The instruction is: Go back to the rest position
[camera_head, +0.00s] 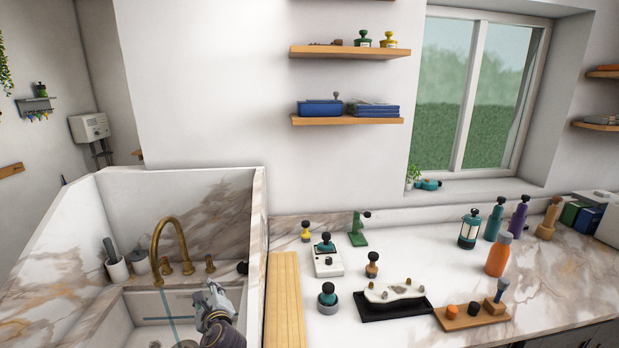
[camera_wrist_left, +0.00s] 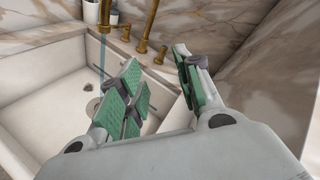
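My left gripper (camera_head: 216,300) is over the front right part of the marble sink (camera_head: 85,285). In the left wrist view its two green-padded fingers (camera_wrist_left: 160,80) stand apart with nothing between them, so it is open and empty. Below and beyond them in that view are the white sink basin (camera_wrist_left: 45,110) and the brass tap (camera_wrist_left: 150,25). The gripper looks clear of the tap. My right gripper is in neither view.
The brass tap (camera_head: 180,250) rises at the sink's back. A wooden board (camera_head: 284,300) lies right of the sink. The counter holds a white device (camera_head: 328,263), a black tray (camera_head: 392,308), a wooden block (camera_head: 472,317) and an orange bottle (camera_head: 498,254). Shelves (camera_head: 348,120) hang above.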

